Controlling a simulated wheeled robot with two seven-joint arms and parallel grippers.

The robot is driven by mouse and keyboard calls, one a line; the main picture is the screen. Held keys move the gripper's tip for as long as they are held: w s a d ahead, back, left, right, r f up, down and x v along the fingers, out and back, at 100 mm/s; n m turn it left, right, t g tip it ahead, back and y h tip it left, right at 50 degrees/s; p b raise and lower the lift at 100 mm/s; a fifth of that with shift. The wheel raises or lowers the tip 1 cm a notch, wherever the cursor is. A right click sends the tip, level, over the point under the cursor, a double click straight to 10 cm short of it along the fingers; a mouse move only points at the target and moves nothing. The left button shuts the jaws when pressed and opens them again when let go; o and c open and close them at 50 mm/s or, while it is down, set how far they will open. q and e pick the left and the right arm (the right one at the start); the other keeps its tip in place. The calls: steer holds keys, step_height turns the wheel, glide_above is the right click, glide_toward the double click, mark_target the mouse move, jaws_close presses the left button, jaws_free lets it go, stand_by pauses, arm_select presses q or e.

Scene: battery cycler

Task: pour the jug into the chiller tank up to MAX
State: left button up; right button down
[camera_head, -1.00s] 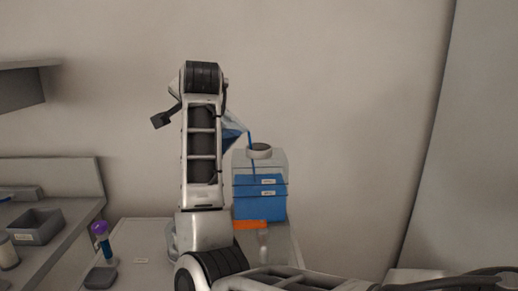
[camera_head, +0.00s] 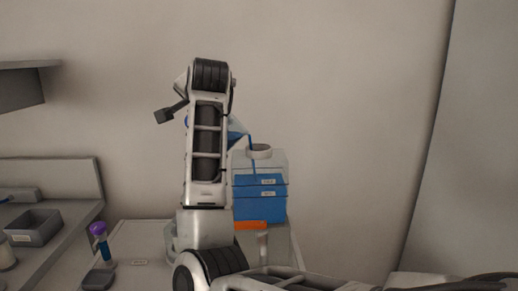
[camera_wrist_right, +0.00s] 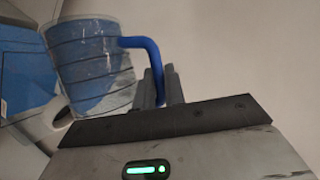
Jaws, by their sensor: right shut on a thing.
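The jug (camera_wrist_right: 92,65) is clear with dark level lines and a blue handle (camera_wrist_right: 142,43); it holds blue liquid. My right gripper (camera_wrist_right: 162,88) is shut on that handle. In the head view my right arm hides most of the jug, but its tilted spout end (camera_head: 237,131) shows above the chiller tank (camera_head: 279,160). A thin blue stream (camera_head: 252,153) runs from the spout into the tank's round opening (camera_head: 260,148). Blue liquid (camera_head: 258,206) in the tank stands around the upper label (camera_head: 268,181); I cannot read the label. My left gripper is out of view.
An orange piece (camera_head: 250,225) lies in front of the tank. At left are a purple-capped tube (camera_head: 100,231), a dark block (camera_head: 98,279) and a grey bin (camera_head: 34,227) on a bench. The wall right of the tank is bare.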

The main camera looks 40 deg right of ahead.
arm_select(q)
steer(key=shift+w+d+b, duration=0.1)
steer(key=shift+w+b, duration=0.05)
steer(key=shift+b, duration=0.25)
arm_select(e)
steer(key=shift+s+d+r, duration=0.1)
steer(key=shift+d, duration=0.1)
arm_select(q)
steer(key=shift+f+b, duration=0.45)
steer(key=shift+b, duration=0.05)
arm_select(e)
steer(key=shift+s+d+m+t, duration=0.2)
steer(key=shift+m+t, duration=0.1)
steer(key=shift+m, duration=0.2)
stand_by(0.5)
arm_select(q)
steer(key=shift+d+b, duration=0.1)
steer(key=shift+b, duration=0.25)
arm_select(e)
steer(key=shift+s+d+r+m+y, duration=0.2)
steer(key=shift+d+r+m+y, duration=0.2)
steer(key=shift+r, duration=0.15)
stand_by(1.1)
